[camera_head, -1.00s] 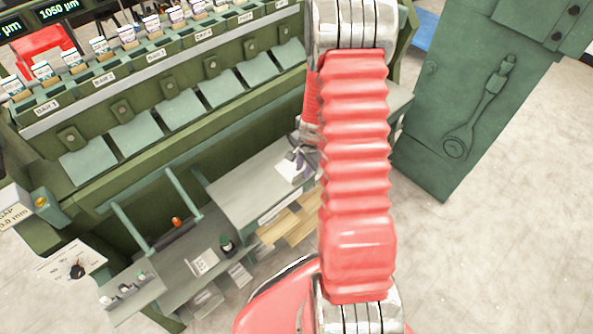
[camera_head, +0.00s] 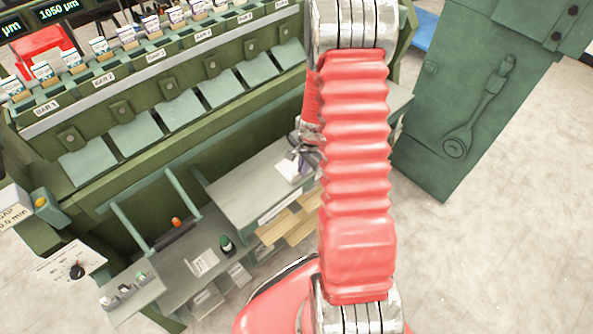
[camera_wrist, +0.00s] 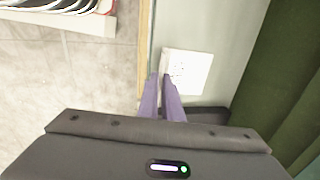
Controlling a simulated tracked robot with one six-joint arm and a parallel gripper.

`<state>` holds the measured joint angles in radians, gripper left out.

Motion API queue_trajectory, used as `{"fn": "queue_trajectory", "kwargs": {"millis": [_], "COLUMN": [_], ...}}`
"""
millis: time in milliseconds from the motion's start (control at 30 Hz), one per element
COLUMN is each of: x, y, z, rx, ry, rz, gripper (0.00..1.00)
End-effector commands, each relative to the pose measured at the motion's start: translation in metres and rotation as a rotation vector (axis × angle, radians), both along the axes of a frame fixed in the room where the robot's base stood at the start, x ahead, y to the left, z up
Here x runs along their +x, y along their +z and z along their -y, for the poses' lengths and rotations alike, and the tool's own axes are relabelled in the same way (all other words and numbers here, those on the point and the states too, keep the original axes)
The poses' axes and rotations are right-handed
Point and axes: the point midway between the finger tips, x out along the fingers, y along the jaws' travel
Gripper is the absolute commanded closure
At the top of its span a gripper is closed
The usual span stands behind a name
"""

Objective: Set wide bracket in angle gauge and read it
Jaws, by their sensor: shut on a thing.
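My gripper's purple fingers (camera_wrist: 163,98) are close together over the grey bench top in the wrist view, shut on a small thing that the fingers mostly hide. I take it for the wide bracket, but its shape is not clear. A white square piece with faint marks (camera_wrist: 190,72) lies just beyond the fingertips. Whether it touches them I cannot tell. In the head view my gripper (camera_head: 303,162) is small and partly behind my arm, beside the same white piece (camera_head: 288,171). I cannot make out the angle gauge for certain.
A lower grey shelf at left holds a card (camera_head: 202,263) and a dark green bottle (camera_head: 227,244). A green cabinet (camera_head: 470,95) stands at right.

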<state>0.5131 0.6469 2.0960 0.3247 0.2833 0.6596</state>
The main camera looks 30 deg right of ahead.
Motion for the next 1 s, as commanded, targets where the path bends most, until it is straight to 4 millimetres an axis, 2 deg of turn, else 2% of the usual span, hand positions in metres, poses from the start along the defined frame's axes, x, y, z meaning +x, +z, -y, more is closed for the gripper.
{"fn": "queue_trajectory", "kwargs": {"millis": [433,800,1000], "x": [0.0,0.0,0.012], "y": [0.016,0.017,0.026], "z": [0.0,0.0,-0.011], "rx": [-0.001,0.0,0.0], "ry": [0.0,0.002,0.083], "rz": [0.001,0.0,0.001], "gripper": [1.0,1.0,1.0]}}
